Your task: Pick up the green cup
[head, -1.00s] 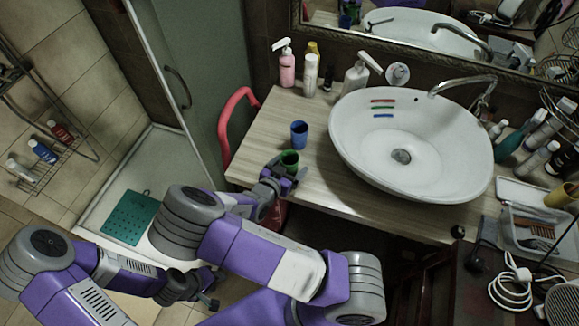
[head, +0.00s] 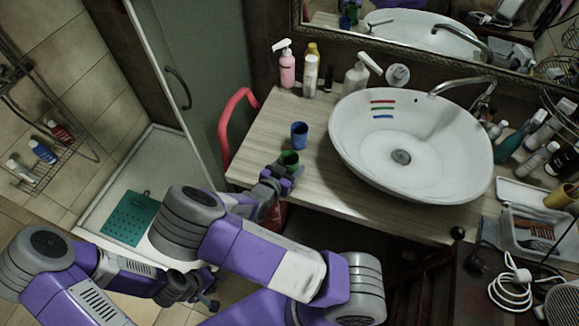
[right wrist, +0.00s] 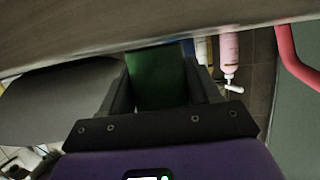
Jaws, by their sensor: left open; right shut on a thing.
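The green cup (head: 289,158) stands upright near the front edge of the wooden counter (head: 262,137). My right gripper (head: 287,172) is shut on the green cup from the front, with its fingers on either side of it. In the right wrist view the green cup (right wrist: 158,78) fills the space between the two fingers; the cup's lower part is partly hidden by the gripper in the head view. My left gripper (head: 212,291) is open and empty, low down in front of the counter and away from the cup.
A blue cup (head: 299,135) stands just behind the green cup. The white basin (head: 345,135) is to the right. A pink bottle (head: 287,70) and other bottles line the back. A red curved rail (head: 227,118) is at the counter's left end.

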